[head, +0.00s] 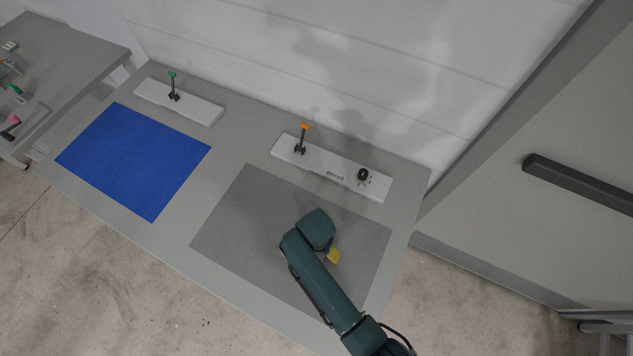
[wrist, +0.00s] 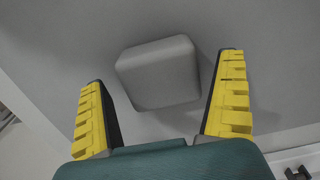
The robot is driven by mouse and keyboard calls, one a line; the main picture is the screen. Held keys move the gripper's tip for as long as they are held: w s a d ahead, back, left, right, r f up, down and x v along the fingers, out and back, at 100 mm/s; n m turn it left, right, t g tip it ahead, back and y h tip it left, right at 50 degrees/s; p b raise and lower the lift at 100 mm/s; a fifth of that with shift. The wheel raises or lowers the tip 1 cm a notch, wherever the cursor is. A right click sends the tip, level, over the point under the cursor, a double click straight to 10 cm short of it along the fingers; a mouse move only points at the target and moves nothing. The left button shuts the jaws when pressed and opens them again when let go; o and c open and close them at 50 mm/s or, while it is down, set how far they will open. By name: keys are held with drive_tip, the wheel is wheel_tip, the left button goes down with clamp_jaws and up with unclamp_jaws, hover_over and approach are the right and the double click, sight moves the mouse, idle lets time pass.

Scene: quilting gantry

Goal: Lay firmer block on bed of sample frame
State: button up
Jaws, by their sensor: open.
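A grey block with rounded edges (wrist: 158,72) lies on a grey surface in the wrist view. My gripper (wrist: 164,70) is open, with one yellow-padded finger on each side of the block and visible gaps to both. I cannot tell how far the fingertips are above the surface. In the head view my gripper shows only as a yellow finger (head: 333,256) over the dark grey panel (head: 240,220); my arm hides the block there. Which block this is, and which panel is the sample frame's bed, I cannot tell for sure.
A blue panel (head: 135,160) lies clear on the table's left. Behind the panels stand a white bar with a green-topped lever (head: 172,85) and another with an orange-topped lever (head: 303,138) and a black knob (head: 362,174). A second table (head: 60,50) is at far left.

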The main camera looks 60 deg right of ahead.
drive_tip(key=c, duration=0.7)
drive_tip(key=shift+c, duration=0.4)
